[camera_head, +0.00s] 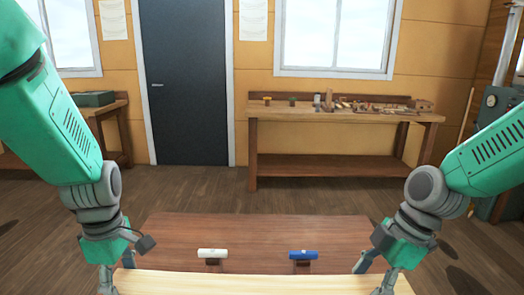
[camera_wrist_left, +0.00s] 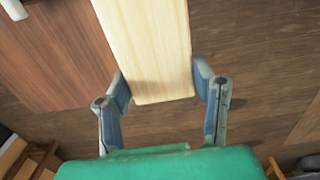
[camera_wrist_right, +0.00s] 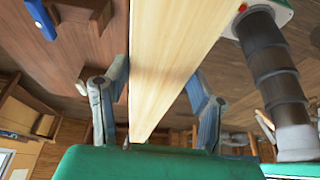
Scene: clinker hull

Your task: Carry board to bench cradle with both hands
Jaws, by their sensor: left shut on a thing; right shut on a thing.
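The board (camera_head: 250,284) is a long pale plank across the bottom of the head view, in front of the low brown bench (camera_head: 180,231). My left gripper (camera_wrist_left: 163,82) is shut on one end of the board (camera_wrist_left: 145,40), a finger on each side. My right gripper (camera_wrist_right: 160,78) is shut on the other end of the board (camera_wrist_right: 165,55). Two supports on the bench, one with a white bar (camera_head: 212,253) and one with a blue bar (camera_head: 303,255), stand just beyond the board. Their lower parts are partly hidden. I cannot tell the board's height over the bench.
A workbench (camera_head: 330,117) with tools and small items stands against the back wall. A dark door (camera_head: 185,90) is left of it. A green machine (camera_head: 497,115) stands at the right. The wooden floor (camera_head: 205,190) between is clear.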

